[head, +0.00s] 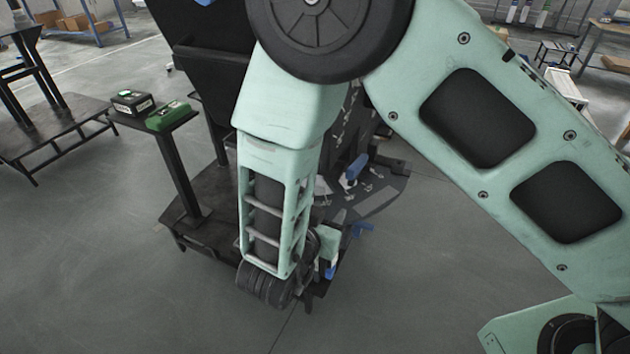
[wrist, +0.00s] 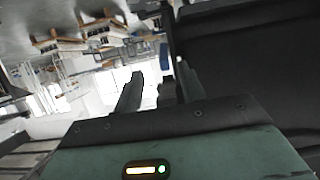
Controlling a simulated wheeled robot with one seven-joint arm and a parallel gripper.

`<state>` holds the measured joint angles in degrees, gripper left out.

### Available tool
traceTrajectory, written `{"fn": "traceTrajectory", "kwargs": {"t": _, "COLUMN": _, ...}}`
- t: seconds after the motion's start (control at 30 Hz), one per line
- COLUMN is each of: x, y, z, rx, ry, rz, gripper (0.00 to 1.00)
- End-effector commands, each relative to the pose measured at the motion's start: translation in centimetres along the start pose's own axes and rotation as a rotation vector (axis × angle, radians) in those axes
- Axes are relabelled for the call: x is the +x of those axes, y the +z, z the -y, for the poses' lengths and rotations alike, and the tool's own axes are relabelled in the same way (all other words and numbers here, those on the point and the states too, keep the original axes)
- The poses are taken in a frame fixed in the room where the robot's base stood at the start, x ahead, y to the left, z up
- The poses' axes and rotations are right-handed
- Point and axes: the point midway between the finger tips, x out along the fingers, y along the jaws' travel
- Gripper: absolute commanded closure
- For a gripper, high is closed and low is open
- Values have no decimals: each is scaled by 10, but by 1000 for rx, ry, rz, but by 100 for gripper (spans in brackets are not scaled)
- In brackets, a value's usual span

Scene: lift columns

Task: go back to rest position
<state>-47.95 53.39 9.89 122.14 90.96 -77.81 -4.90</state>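My gripper (wrist: 157,88) shows in the wrist view, its dark fingers standing apart with bright background between them. I see nothing held in the gap. In the head view my pale green arm crosses the middle and right, and its wrist end hangs low in front of a dark workstation (head: 190,240). The fingers cannot be made out clearly there, as the arm hides much of that area.
A dark post on the workstation bears a green box (head: 168,115) and a dark green-and-black box (head: 132,102). A blue-handled item (head: 355,170) lies behind my forearm. A dark low cart (head: 50,135) stands at left. Grey floor (head: 110,290) is clear in front. In the wrist view a large dark panel (wrist: 255,70) fills the right.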

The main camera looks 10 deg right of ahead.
Motion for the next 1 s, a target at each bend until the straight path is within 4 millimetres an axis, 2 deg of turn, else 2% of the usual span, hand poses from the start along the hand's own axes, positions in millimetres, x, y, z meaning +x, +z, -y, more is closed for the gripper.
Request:
{"fn": "traceTrajectory", "kwargs": {"t": 0.17, "x": 0, "y": 0, "z": 0, "rx": 1, "ry": -2, "rz": 2, "gripper": 60}}
{"fn": "traceTrajectory", "kwargs": {"t": 0.27, "x": -4, "y": -7, "z": 15, "rx": 23, "ry": -71, "rz": 83, "gripper": 60}}
{"fn": "traceTrajectory", "kwargs": {"t": 0.37, "x": -15, "y": -16, "z": 40, "rx": 44, "ry": -205, "rz": 233, "gripper": 60}}
{"fn": "traceTrajectory", "kwargs": {"t": 0.5, "x": -55, "y": -37, "z": 72, "rx": 16, "ry": -459, "rz": 481, "gripper": 60}}
{"fn": "traceTrajectory", "kwargs": {"t": 0.6, "x": -94, "y": -53, "z": 77, "rx": -62, "ry": -632, "rz": 633, "gripper": 60}}
{"fn": "traceTrajectory", "kwargs": {"t": 0.67, "x": -117, "y": -63, "z": 72, "rx": -132, "ry": -723, "rz": 713, "gripper": 60}}
{"fn": "traceTrajectory", "kwargs": {"t": 0.77, "x": -153, "y": -78, "z": 49, "rx": -284, "ry": -848, "rz": 824, "gripper": 60}}
{"fn": "traceTrajectory", "kwargs": {"t": 0.87, "x": -182, "y": -90, "z": 10, "rx": -475, "ry": -928, "rz": 908, "gripper": 60}}
{"fn": "traceTrajectory", "kwargs": {"t": 0.9, "x": -190, "y": -95, "z": -9, "rx": -558, "ry": -943, "rz": 934, "gripper": 60}}
{"fn": "traceTrajectory", "kwargs": {"t": 1.0, "x": -200, "y": -104, "z": -58, "rx": -758, "ry": -943, "rz": 983, "gripper": 60}}
